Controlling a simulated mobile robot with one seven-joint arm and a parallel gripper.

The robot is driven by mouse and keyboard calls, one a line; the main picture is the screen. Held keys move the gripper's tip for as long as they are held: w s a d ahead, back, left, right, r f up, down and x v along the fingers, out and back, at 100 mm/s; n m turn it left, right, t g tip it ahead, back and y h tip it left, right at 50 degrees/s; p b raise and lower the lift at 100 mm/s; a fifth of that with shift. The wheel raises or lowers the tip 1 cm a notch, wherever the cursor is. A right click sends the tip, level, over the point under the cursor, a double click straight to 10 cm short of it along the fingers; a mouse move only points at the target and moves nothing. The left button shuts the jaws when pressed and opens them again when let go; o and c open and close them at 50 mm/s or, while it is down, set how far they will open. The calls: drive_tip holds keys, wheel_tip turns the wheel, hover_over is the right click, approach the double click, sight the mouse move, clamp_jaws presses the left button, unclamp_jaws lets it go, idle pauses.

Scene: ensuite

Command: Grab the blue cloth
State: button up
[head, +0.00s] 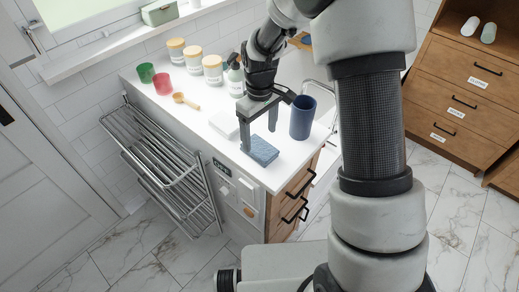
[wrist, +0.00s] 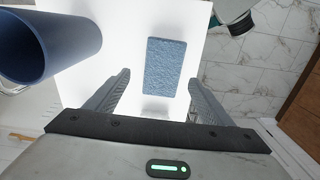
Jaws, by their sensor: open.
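The blue cloth (head: 260,151) lies flat on the white counter top (head: 205,110), close to its front edge. In the wrist view the cloth (wrist: 165,67) is a textured blue rectangle, ahead of and between the two fingers. My gripper (head: 258,133) is open and just above the cloth's far left part in the head view. It also shows in the wrist view (wrist: 160,78), with nothing between its fingers. I cannot tell the exact height of the fingertips over the cloth.
A dark blue cup (head: 302,118) stands right of the cloth; it is at upper left in the wrist view (wrist: 60,45). Several lidded jars (head: 212,70), a red cup (head: 162,84), a green cup (head: 146,72) and a wooden spoon (head: 186,101) stand or lie farther back. A metal rack (head: 165,160) is left.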

sight(259, 147)
drive_tip(key=f, duration=0.4)
drive_tip(key=shift+s, duration=0.25)
drive_tip(key=c, duration=1.1)
